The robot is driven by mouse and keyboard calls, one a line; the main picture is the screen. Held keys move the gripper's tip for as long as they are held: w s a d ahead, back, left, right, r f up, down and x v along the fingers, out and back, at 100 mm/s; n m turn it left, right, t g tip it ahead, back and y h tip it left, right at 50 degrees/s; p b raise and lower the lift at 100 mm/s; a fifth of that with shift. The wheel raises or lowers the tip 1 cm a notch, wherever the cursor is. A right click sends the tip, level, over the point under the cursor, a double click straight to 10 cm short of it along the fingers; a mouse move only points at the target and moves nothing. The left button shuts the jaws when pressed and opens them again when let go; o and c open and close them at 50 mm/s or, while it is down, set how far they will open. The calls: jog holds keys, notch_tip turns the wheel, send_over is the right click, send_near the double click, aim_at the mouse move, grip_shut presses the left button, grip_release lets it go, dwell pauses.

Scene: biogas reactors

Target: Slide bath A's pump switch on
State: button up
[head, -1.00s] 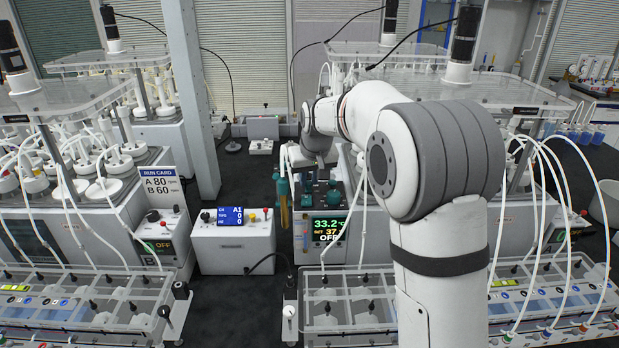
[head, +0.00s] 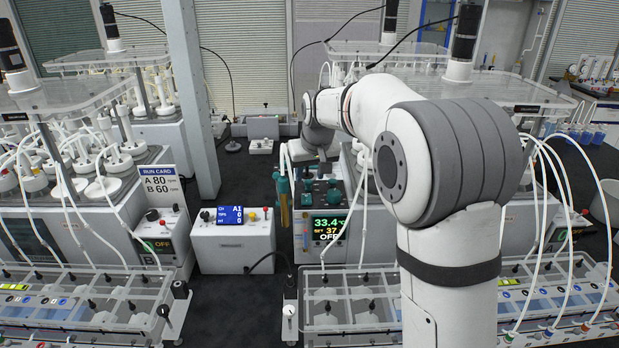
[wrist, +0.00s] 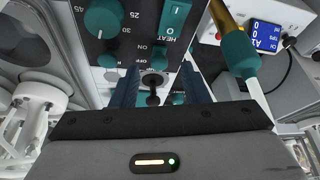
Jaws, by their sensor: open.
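A dark control panel shows in the wrist view (wrist: 88,45), with a large teal dial (wrist: 104,18), a teal HEAT rocker switch (wrist: 175,14) and ON and OFF markings. Below the ON marking are a teal knob (wrist: 158,54) and a dark, round-headed part (wrist: 153,82); I cannot tell which is the pump slider, or its setting. My gripper (wrist: 157,85) is open, its two dark teal fingers on either side of the dark part, with no clear contact. In the head view the panel's display (head: 328,228) reads 33.4, SET 37 and OFF; my arm's end hides part of the panel.
A teal-and-gold tool-like part (wrist: 238,48) stands close right of my fingers in the wrist view. A white control box (head: 232,242) with a blue screen stands left of the panel. A clear-lidded tray (head: 345,300) with white tubes lies in front.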

jog(key=v, duration=0.6)
jog(key=shift+s+b, duration=0.1)
jog(key=shift+b, duration=0.25)
jog(key=s+d+f+m, duration=0.1)
jog(key=s+d+f, duration=0.2)
jog(key=s, duration=0.8)
jog(key=s+d+f+m, duration=0.1)
jog(key=s+d+f, duration=0.2)
jog(key=s, duration=0.8)
jog(key=s+d+f+m+g+h, duration=0.1)
jog(key=s+d+f, duration=0.2)
jog(key=s+d, duration=0.3)
jog(key=s, duration=0.5)
jog(key=shift+s+d+f, duration=0.25)
jog(key=shift+s+f, duration=0.05)
jog(key=shift+f, duration=0.1)
